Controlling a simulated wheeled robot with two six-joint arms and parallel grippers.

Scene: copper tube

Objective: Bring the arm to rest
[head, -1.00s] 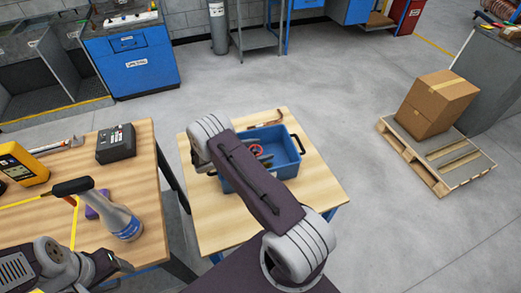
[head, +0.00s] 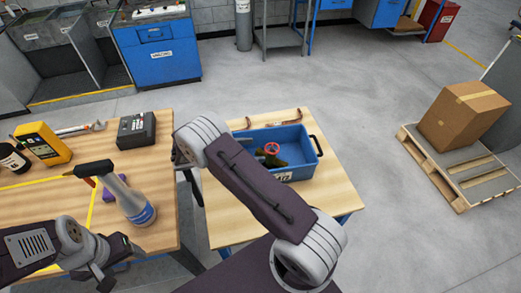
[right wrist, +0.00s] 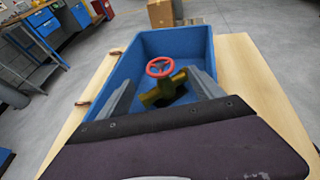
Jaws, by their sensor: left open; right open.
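My right arm reaches across the small wooden table (head: 335,205); its gripper is hidden behind the arm in the head view. In the right wrist view the right gripper (right wrist: 162,92) is open, its two grey fingers apart, with nothing between them. Beyond them a brass valve with a red handwheel (right wrist: 159,67) lies in the blue bin (right wrist: 215,50); the valve also shows in the head view (head: 272,150). My left gripper (head: 108,272) is open and empty near the front of the left workbench. Copper tube pieces (head: 285,117) lie behind the bin.
A pallet (head: 450,175) with a cardboard box (head: 462,113) stands right. Floor between is clear.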

